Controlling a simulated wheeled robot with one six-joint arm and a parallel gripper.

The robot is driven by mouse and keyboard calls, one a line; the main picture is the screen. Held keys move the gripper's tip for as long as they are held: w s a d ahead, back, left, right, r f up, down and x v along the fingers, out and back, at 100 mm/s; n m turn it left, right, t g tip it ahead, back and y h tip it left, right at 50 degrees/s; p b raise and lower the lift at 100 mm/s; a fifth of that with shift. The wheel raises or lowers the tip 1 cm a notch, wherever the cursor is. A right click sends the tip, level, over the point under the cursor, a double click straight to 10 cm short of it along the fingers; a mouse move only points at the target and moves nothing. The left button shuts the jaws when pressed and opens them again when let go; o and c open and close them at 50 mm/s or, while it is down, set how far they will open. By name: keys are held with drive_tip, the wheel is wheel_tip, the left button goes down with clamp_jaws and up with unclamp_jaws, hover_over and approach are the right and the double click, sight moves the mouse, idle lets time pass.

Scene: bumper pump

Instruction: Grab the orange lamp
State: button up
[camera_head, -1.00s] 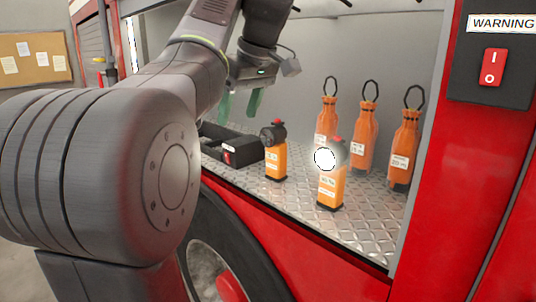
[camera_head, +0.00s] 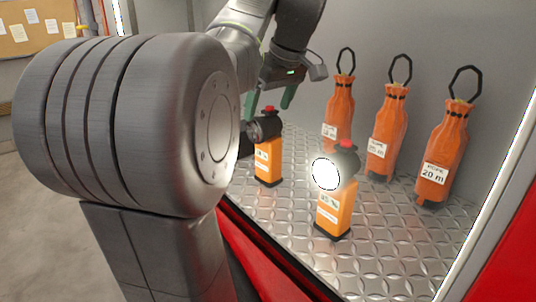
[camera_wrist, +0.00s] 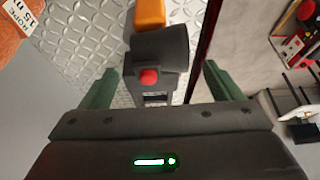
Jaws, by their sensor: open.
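Two orange lamps with black heads and red buttons stand upright on the metal tread-plate shelf (camera_head: 290,215). The left lamp (camera_head: 268,160) shows no light, and the right lamp (camera_head: 334,208) is lit, facing the camera. My gripper (camera_head: 270,100) is open and empty, its green fingers just above the left lamp in the head view. In the wrist view, my gripper (camera_wrist: 160,88) has a lamp (camera_wrist: 158,45) ahead, roughly between its fingers, with its red button toward me. This looks like the left lamp. I cannot tell the exact gap.
Several orange rope bags with black loops stand behind the lamps, such as the 20 m bag (camera_head: 443,155) at the right. A 15 m bag (camera_wrist: 12,30) shows at the wrist view's upper left. A grey wall closes the back. The shelf has a red front edge (camera_head: 262,262).

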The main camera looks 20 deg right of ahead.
sight(266, 116)
drive_tip(key=shift+w+a+f, duration=0.1)
drive_tip(key=shift+a+f, duration=0.1)
drive_tip(key=shift+f, duration=0.25)
drive_tip(key=p+x, duration=0.1)
drive_tip(key=x, duration=0.4)
drive_tip(key=shift+d, duration=0.1)
drive_tip(key=shift+c, duration=0.4)
clamp_jaws()
